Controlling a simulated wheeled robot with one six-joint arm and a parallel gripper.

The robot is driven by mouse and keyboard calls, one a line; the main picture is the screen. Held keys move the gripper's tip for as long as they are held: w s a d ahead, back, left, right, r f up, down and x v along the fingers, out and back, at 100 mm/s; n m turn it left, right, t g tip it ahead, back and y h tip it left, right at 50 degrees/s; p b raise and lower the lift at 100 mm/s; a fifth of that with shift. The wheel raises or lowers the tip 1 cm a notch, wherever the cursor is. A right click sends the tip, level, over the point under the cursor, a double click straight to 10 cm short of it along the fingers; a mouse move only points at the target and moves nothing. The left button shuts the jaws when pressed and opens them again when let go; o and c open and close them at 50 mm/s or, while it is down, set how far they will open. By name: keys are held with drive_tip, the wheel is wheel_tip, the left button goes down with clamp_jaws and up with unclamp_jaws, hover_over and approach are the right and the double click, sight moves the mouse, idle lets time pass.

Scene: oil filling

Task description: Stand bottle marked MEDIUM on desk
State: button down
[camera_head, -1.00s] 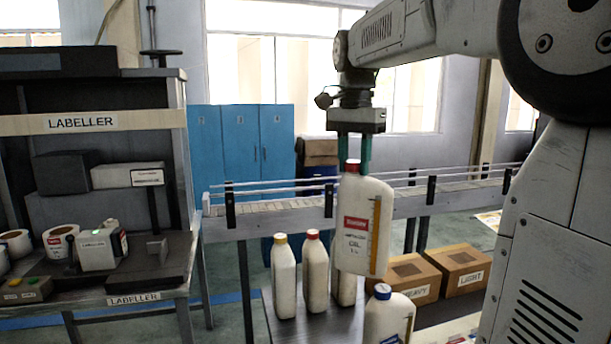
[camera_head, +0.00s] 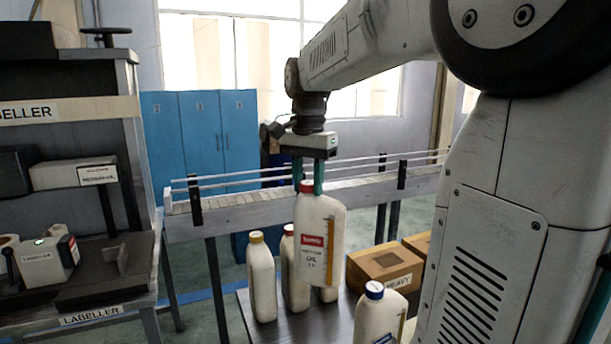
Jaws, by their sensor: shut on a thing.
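My gripper (camera_head: 307,177) is shut on the red cap of a white bottle (camera_head: 315,240). This bottle hangs upright, with a red label band, the word OIL and an orange stripe down its side. The small word above OIL looks like MEDIUM but is blurred. Its base appears above a dark table (camera_head: 318,328). On that table stand a yellow-capped bottle (camera_head: 262,280) and a red-capped bottle (camera_head: 290,270), the latter partly hidden by the held one. Another white bottle shows only partly behind it. A blue-capped bottle (camera_head: 378,318) stands nearer, at right.
A conveyor with rails (camera_head: 240,193) runs behind the table. A HEAVY carton (camera_head: 384,265) sits to the right. The LABELLER bench (camera_head: 95,300) with its devices is at left. Blue lockers (camera_head: 205,140) stand behind. Table surface between the bottles shows bare.

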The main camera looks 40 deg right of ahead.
sight(308, 231)
drive_tip(key=shift+f, duration=9.2)
drive_tip(key=shift+a, duration=0.1)
drive_tip(key=shift+f, duration=0.15)
drive_tip(key=shift+c, duration=1.8)
unclamp_jaws()
drive_tip(key=shift+s, duration=0.1)
drive_tip(key=shift+r, duration=3.45)
